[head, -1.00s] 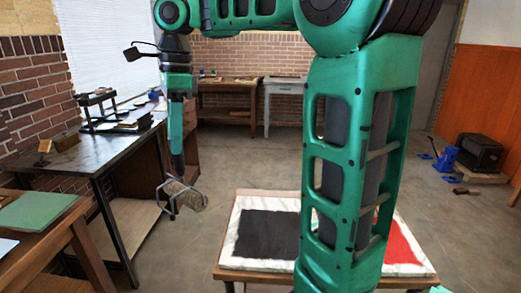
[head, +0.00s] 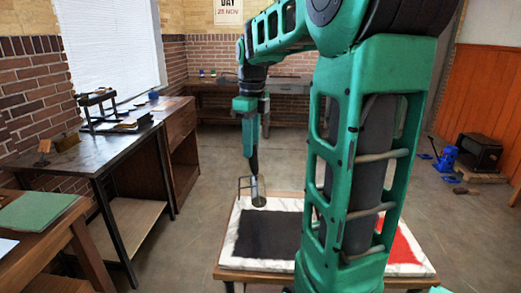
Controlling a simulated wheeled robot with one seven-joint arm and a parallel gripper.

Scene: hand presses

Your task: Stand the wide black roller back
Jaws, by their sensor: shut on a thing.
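My gripper (head: 254,167) points down in the middle of the head view, shut on the roller (head: 259,192). The roller shows a grey-looking cylinder, seen nearly end-on or upright, with a thin wire frame standing out to its left. It hangs at the back edge of the marble inking slab (head: 232,222), above or close to it; I cannot tell whether it touches. The roller's handle is largely hidden in the gripper. The slab carries a black ink patch and a red ink patch.
My own arm covers the middle of the slab. A dark workbench (head: 88,158) with a small press (head: 97,106) stands at the left, and a wooden table with a green sheet (head: 36,212) is nearer. A black box (head: 478,152) stands at the right.

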